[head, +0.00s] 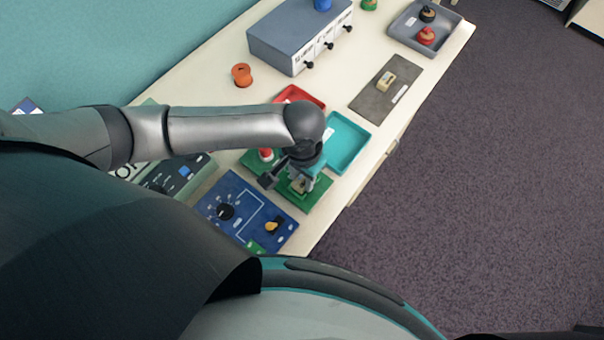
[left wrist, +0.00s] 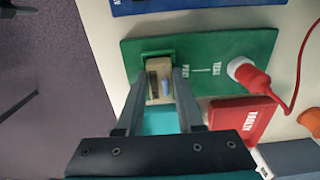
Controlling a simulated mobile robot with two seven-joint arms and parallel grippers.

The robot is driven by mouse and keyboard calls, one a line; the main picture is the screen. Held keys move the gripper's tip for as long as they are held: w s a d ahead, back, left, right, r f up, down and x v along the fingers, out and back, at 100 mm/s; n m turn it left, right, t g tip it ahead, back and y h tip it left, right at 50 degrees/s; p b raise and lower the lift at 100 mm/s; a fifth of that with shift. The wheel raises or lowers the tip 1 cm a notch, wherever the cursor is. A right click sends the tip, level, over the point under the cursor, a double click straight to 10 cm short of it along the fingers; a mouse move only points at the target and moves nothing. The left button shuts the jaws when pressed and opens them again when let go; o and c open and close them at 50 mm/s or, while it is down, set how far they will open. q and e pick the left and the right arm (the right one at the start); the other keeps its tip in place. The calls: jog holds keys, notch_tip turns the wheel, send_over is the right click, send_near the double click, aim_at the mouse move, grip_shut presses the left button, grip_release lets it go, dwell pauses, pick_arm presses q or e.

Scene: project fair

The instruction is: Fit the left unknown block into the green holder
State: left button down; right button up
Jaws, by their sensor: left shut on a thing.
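The unknown block (left wrist: 153,68) is a beige piece with a dark strip and a bluish patch on its face. My left gripper (left wrist: 160,88) is shut on it, one finger on each side. The far end of the block meets the small green holder (left wrist: 158,55) on the green board (left wrist: 205,48); how deep it sits I cannot tell. In the head view my left gripper (head: 300,180) points down over the green board (head: 318,193), and the gripper partly hides the block. A second beige block (head: 387,81) lies on a grey mat (head: 372,103). My right gripper is not in view.
A red plug (left wrist: 250,76) with a cable stands on the green board. A red tray (left wrist: 240,120) and a teal tray (head: 346,143) are close by. A blue panel (head: 241,212) with knobs borders the board. The table edge is near on the right.

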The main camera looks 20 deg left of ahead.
pick_arm(q)
jog(key=shift+f, duration=0.4)
jog(key=shift+c, duration=2.3)
grip_release()
jog(key=shift+o, duration=0.3)
jog(key=o, duration=0.4)
jog(key=shift+r+p, duration=2.75)
jog(key=shift+p, duration=0.55)
jog(key=shift+r+p, duration=1.25)
